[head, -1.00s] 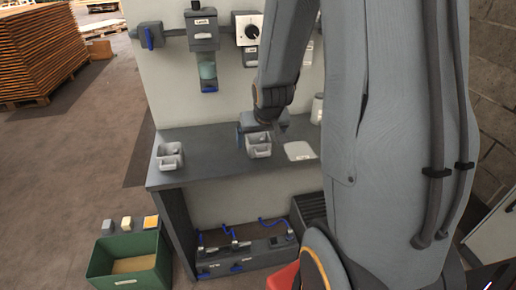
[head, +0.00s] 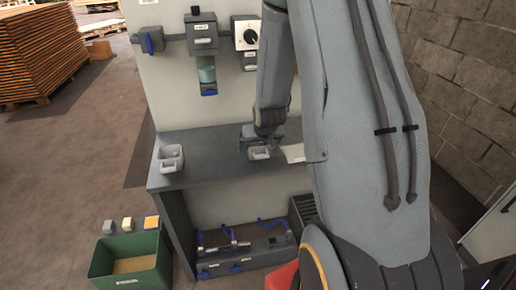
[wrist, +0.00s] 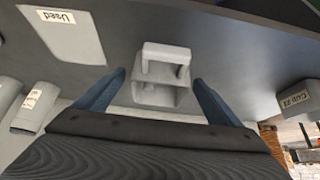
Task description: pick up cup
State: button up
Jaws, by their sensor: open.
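A light grey cup (head: 260,154) with a squared handle stands on the dark bench top. In the wrist view the cup (wrist: 160,93) sits between the two blue fingers. My gripper (wrist: 159,78) is open, one finger on each side of the cup with a gap visible on both sides. In the head view my gripper (head: 262,136) is low over the bench and hides the cup's back part.
A white pad (wrist: 65,35) labelled "Used" lies beside the cup. A dispenser (head: 206,70) and a dial box (head: 247,34) hang on the panel above. The bench between the two cups is clear.

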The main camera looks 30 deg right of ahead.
jog(key=shift+w+f, duration=0.1)
jog(key=shift+f, duration=0.1)
jog(key=shift+c, duration=0.2)
jog(key=c, duration=1.1)
